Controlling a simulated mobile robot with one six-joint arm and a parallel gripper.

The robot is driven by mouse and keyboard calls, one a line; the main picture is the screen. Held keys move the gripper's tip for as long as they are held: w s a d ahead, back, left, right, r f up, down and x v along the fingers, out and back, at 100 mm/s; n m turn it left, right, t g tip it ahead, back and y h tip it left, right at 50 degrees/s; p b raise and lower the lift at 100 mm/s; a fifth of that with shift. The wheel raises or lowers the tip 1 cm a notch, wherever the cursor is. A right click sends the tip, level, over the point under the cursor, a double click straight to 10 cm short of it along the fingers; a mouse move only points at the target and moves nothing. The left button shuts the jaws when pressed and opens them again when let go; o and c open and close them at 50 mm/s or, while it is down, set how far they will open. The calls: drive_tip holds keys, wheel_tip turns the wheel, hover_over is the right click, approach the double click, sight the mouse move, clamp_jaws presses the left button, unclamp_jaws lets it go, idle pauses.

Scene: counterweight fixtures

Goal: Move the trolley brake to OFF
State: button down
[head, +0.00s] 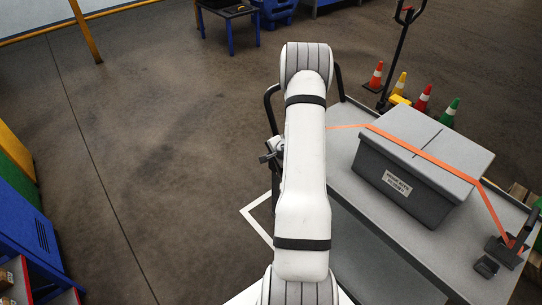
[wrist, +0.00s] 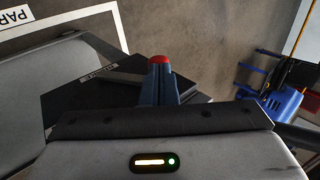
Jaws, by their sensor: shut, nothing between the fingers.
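My gripper (wrist: 160,64) shows in the wrist view as two blue fingers with red tips, pressed together and empty. Beyond and below them is a dark, flat plate or housing (wrist: 97,88) with a small white label, too small to read. It may belong to the brake; the fingers and palm hide part of it. The grey trolley (head: 385,262) stands at the right in the head view. A small dark fitting (head: 267,158) shows at its left end, just left of my arm; I cannot tell whether it is the brake. My arm hides the gripper in the head view.
A grey lidded box (head: 415,170) is strapped to the trolley with an orange strap. A black tubular handle (head: 270,100) rises at its end. Several coloured cones (head: 422,98) stand behind. A blue table (head: 230,22) is far off. The floor at left is clear.

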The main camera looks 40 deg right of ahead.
drive_tip(key=p+v, duration=0.3)
drive_tip(key=v, duration=1)
drive_tip(key=shift+s+r, duration=0.25)
drive_tip(key=shift+r, duration=0.05)
drive_tip(key=s+a+r+n+g+h+b, duration=0.15)
drive_tip(key=a+r+n, duration=0.3)
drive_tip(key=r, duration=0.45)
drive_tip(key=a+r+n+h, duration=0.25)
drive_tip(key=a+r, duration=0.25)
drive_tip(key=r, duration=0.4)
drive_tip(key=s+a+r+n+g+y, duration=0.1)
drive_tip(key=s+a+r+n, duration=0.1)
drive_tip(key=s+a, duration=0.4)
drive_tip(key=s+a+r+n+g+y, duration=0.1)
drive_tip(key=s+a+r+n, duration=0.2)
drive_tip(key=s+a+n, duration=0.2)
drive_tip(key=s+a+r+n+g+y+b, duration=0.1)
drive_tip(key=s+a+r+n+y, duration=0.1)
drive_tip(key=s+a, duration=0.5)
drive_tip(key=a+n, duration=0.1)
drive_tip(key=a, duration=0.1)
drive_tip(key=shift+a+r, duration=0.3)
drive_tip(key=shift+a, duration=0.1)
